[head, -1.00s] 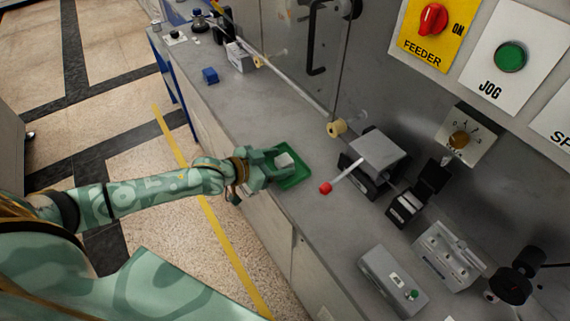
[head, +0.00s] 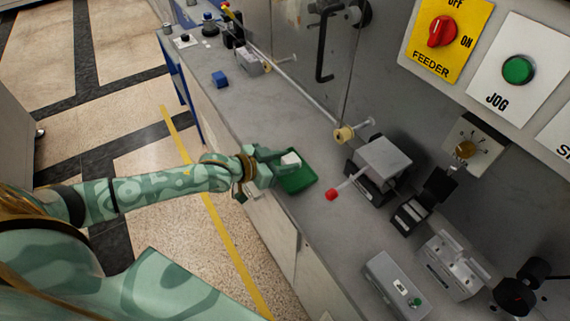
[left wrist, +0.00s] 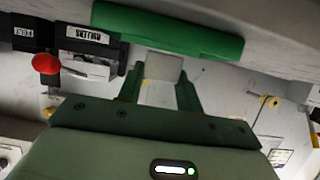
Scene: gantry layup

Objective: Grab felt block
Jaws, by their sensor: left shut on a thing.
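The felt block is a small white block (head: 290,159) above the far edge of a green tray, and it also shows in the left wrist view (left wrist: 163,68). My left gripper (head: 279,162) is shut on the white block, with a finger on each side of it in the left wrist view. The green tray (head: 298,182) lies on the grey counter, just beside and below the gripper. Whether the block is clear of the tray floor is hard to tell. My right gripper is not in view.
A red-tipped lever (head: 332,194) on a grey and black device stands right of the tray. A grey box with a green button (head: 394,284) stands lower right. The counter (head: 262,118) between blue block and tray is clear.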

